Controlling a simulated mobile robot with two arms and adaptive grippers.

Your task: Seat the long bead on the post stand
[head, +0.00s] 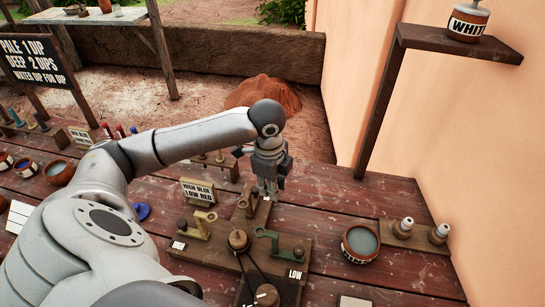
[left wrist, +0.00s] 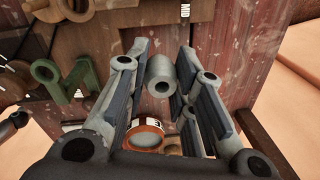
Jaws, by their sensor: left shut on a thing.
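My left gripper (head: 268,188) points down above the table, just behind the wooden fixture with the HIGH and LOW labels. In the left wrist view its fingers are closed around a grey hollow cylinder, the long bead (left wrist: 162,77), with its open end toward the camera. In the head view the fingers hide the bead. A low wooden stand with short pegs (head: 214,165) sits behind the arm, partly hidden; I cannot tell whether it is the post stand. My right gripper is not in view.
The labelled fixture (head: 225,264) carries green and yellow hooked pieces. A bowl of grey liquid (head: 360,243) and a board with two small bottles (head: 416,240) stand to the right. A small sign (head: 198,192) stands left of the gripper. A shelf (head: 458,43) juts from the right wall.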

